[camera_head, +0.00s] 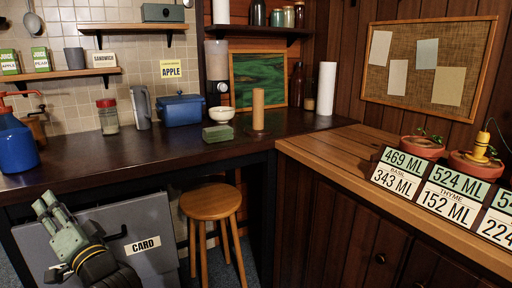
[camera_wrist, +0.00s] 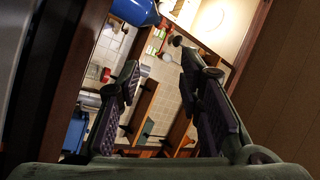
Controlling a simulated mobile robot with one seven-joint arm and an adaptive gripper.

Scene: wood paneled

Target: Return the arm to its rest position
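My gripper (camera_head: 46,203) is at the lower left in the head view, in front of a grey panel with a CARD label (camera_head: 142,245) and below the dark counter's front edge. Its fingers point up. In the wrist view my gripper (camera_wrist: 160,62) has its two fingers spread apart, with nothing held between them. The wrist view is tilted and looks past the fingers to the tiled wall and shelves. My arm's lower part runs out of the head view at the bottom.
The dark counter (camera_head: 75,163) carries a blue jug (camera_head: 16,150), a jar (camera_head: 108,117), a blue pot (camera_head: 181,110) and a green box (camera_head: 218,134). A wooden stool (camera_head: 210,202) stands right of the panel. A wooden counter (camera_head: 335,155) with pots and number signs is at right.

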